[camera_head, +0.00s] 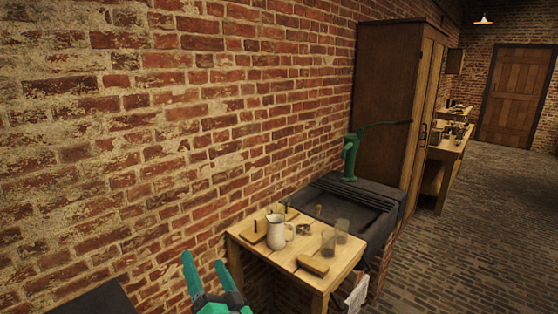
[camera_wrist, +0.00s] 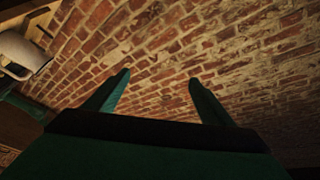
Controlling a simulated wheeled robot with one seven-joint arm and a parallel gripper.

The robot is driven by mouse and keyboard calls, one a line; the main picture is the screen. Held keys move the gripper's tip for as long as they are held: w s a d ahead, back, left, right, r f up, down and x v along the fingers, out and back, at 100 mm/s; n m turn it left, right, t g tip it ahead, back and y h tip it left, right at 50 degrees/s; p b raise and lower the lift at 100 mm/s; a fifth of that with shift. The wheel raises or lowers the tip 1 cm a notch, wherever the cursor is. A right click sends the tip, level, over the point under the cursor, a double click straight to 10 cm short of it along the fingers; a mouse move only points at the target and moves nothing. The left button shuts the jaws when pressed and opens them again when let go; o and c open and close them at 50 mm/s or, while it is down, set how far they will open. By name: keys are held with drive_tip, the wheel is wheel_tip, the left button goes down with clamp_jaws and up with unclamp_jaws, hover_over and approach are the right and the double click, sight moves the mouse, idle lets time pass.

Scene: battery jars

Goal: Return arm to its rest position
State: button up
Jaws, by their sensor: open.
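My gripper (camera_head: 208,272) is green and shows at the bottom of the head view, left of a small wooden table (camera_head: 305,284). Its two fingers are spread apart with nothing between them. In the wrist view my gripper (camera_wrist: 158,80) also shows open and empty, with the brick wall behind the fingers. A white jug (camera_head: 276,231) stands upright on the table, apart from my gripper. A white rounded vessel, seemingly the jug (camera_wrist: 25,52), shows at the left edge of the wrist view.
Two glass jars (camera_head: 328,243) and a wooden block (camera_head: 313,265) stand on the table. Behind it is a dark sink (camera_head: 350,208) with a green pump (camera_head: 350,155). A brick wall (camera_head: 150,150) runs along the left. The brick floor (camera_head: 480,220) at right is clear.

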drive_tip(key=s+d+f+m+t+h, duration=0.25)
drive_tip(key=d+f+h, duration=0.55)
drive_tip(key=d+f, duration=0.6)
drive_tip(key=s+d+f+n+g+h, duration=0.15)
drive_tip(key=s+d+f+h, duration=0.25)
drive_tip(key=s+d+f, duration=0.55)
drive_tip(key=s+a+f+n+g, duration=0.1)
drive_tip(key=s+f, duration=0.2)
drive_tip(key=s, duration=0.4)
drive_tip(key=s+f+n, duration=0.1)
drive_tip(key=s+f, duration=0.2)
drive_tip(key=s, duration=0.4)
drive_tip(key=s+a+r+g, duration=0.1)
drive_tip(key=s+a, duration=0.1)
drive_tip(key=s, duration=0.7)
drive_tip(key=s+a+r+n+g+y, duration=0.1)
drive_tip(key=s+a, duration=0.1)
drive_tip(key=s, duration=0.6)
drive_tip(key=shift+s+a+n, duration=0.15)
drive_tip(key=shift+s+n, duration=0.15)
drive_tip(key=shift+s, duration=0.05)
